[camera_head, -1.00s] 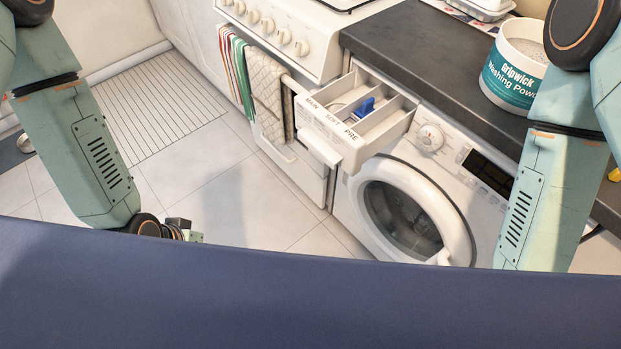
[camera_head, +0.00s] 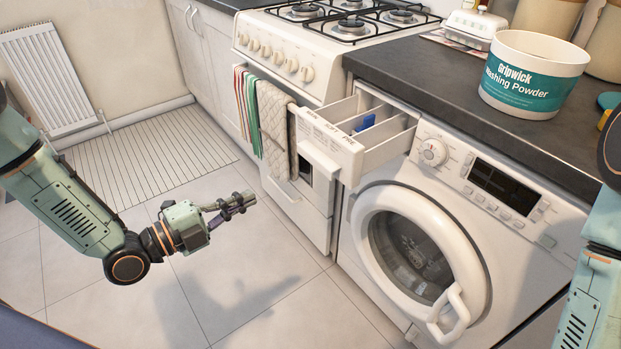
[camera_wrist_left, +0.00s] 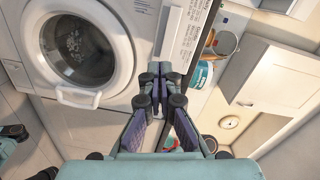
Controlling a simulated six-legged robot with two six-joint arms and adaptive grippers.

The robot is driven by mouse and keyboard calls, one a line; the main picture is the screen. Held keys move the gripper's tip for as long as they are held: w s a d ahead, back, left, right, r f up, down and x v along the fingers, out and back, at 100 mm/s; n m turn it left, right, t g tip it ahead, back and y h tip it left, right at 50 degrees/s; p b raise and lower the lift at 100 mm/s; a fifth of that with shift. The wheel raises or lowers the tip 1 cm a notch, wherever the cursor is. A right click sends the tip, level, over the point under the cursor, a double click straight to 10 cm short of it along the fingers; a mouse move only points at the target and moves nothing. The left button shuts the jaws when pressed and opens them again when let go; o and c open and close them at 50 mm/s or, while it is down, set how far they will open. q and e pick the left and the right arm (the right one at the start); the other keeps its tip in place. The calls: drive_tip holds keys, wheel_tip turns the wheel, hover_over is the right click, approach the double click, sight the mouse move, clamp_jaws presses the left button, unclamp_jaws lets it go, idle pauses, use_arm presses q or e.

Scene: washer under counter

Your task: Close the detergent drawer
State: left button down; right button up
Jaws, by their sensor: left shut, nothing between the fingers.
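The detergent drawer (camera_head: 330,148) sticks out of the upper left of the white washing machine (camera_head: 520,250), pulled open. Its compartments show from above, with a blue piece (camera_head: 366,122) inside. My left gripper (camera_head: 250,199) is shut and empty, in front of the drawer, to its left and lower in the head view, apart from it. In the left wrist view my left gripper's fingertips (camera_wrist_left: 159,80) are together, below a white strip with printed text that I cannot place for sure. My right gripper is out of view; only part of its arm shows.
The round washer door (camera_head: 420,255) is shut. A cooker (camera_head: 300,60) with hanging towels (camera_head: 272,130) stands left of the drawer. A washing powder tub (camera_head: 530,80) stands on the dark counter (camera_head: 430,75) above. The tiled floor around my left gripper is clear.

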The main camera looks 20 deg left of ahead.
use_arm(q)
drive_tip(key=m, duration=0.2)
drive_tip(key=b, duration=0.6)
approach(314, 164)
drive_tip(key=shift+m+h, duration=0.3)
drive_tip(key=shift+m, duration=0.1)
drive_tip(key=x, duration=0.5)
drive_tip(key=shift+w+d+f, duration=0.1)
drive_tip(key=shift+w+f, duration=0.3)
drive_tip(key=shift+w+d+r, duration=0.15)
drive_tip(key=shift+w+d, duration=0.15)
drive_tip(key=shift+w, duration=0.1)
drive_tip(key=shift+w+d, duration=0.1)
drive_tip(key=shift+d, duration=0.05)
